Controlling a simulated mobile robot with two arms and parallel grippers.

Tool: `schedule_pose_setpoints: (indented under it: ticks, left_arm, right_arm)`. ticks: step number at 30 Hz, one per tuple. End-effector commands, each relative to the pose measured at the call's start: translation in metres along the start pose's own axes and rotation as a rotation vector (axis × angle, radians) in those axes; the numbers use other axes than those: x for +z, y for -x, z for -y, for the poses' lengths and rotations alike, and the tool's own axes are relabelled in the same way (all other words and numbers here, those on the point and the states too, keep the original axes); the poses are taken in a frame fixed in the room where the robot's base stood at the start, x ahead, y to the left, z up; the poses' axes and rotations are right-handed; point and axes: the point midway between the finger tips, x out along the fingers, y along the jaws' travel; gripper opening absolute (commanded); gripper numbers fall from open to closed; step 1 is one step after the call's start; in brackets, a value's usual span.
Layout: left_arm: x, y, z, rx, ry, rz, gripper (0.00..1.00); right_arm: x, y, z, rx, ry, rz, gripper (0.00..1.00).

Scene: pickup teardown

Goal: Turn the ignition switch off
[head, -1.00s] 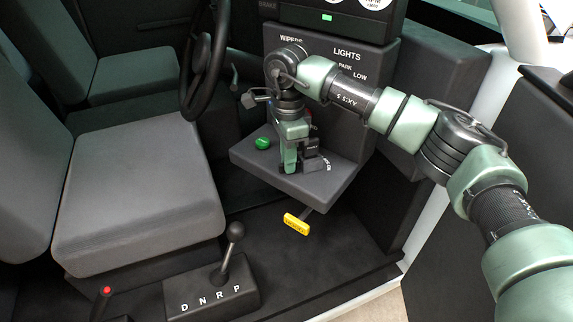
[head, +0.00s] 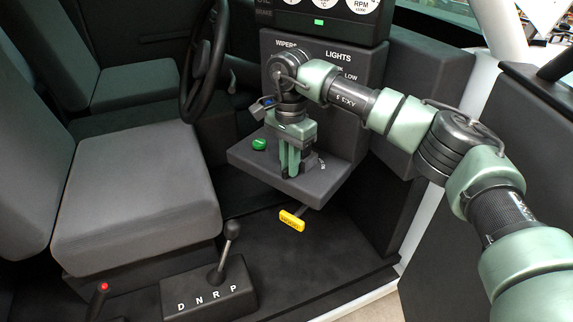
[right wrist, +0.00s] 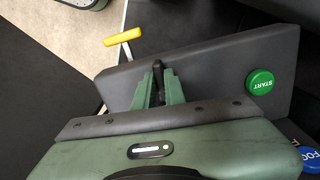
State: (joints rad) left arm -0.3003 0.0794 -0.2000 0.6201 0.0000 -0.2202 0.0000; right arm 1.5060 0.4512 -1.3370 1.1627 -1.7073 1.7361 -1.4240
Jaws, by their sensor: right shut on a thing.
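My right gripper (head: 290,170) points down at the dark shelf panel (head: 323,187) below the dashboard. In the right wrist view its green fingers (right wrist: 160,85) are shut on the ignition switch (right wrist: 158,70), a small black lever. The fingers and the hand hide most of the switch in the head view. White lettering on the shelf beside it is partly covered and cannot be read. My left gripper is not in view.
A green START button (head: 259,144) sits on the same shelf, left of the gripper. A yellow handle (head: 291,221) sticks out below the shelf. The steering wheel (head: 204,62) and gear lever (head: 231,232) are to the left.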

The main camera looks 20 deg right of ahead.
Motion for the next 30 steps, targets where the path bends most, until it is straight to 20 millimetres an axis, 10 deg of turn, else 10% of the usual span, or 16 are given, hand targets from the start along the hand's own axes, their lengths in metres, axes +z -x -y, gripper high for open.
schedule_pose_setpoints:
  ticks: [29,30]
  left_arm:
    - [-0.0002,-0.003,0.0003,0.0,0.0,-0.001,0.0]
    - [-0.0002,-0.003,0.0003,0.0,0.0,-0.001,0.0]
  right_arm:
    - [-0.0016,0.0029,-0.0055,-0.006,0.12,-0.003,0.0]
    - [-0.0016,0.0028,-0.0055,-0.006,0.12,-0.003,0.17]
